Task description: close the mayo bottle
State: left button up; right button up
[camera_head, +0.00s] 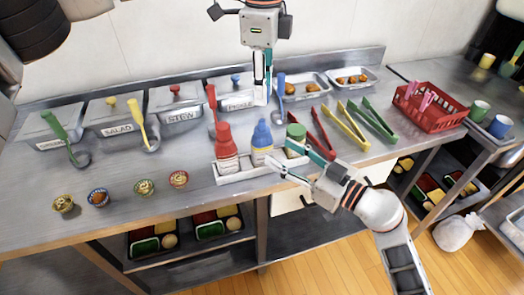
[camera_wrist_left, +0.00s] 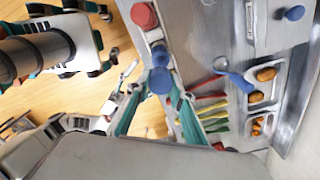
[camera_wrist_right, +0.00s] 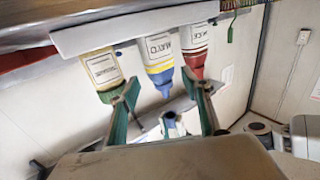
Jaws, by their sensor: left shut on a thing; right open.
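The mayo bottle, with a blue top (camera_head: 262,135), stands upright between the red bottle (camera_head: 223,143) and the green-topped bottle (camera_head: 296,134) in a white holder (camera_head: 235,175). The right wrist view shows its MAYO label (camera_wrist_right: 158,50) and blue nozzle upside down. My left gripper (camera_head: 262,100) is above the bottle, shut on a small blue cap (camera_wrist_left: 160,82); the bottle's blue top (camera_wrist_left: 158,55) shows just beyond it. The cap is hard to make out in the head view. My right gripper (camera_head: 294,161) is open in front of the holder, apart from the mayo bottle.
Red, yellow and green tongs (camera_head: 352,124) lie to the right. Lidded food containers (camera_head: 176,105) line the back, with ladles. Several small cups (camera_head: 144,187) sit at front left. A red basket (camera_head: 428,108) stands at the right.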

aim_at(269, 146)
jog(key=x, duration=0.8)
grip_shut()
pick_arm(q)
jog(key=shift+f, duration=2.5)
jog(key=shift+f, duration=0.9)
jog(key=shift+f, duration=0.55)
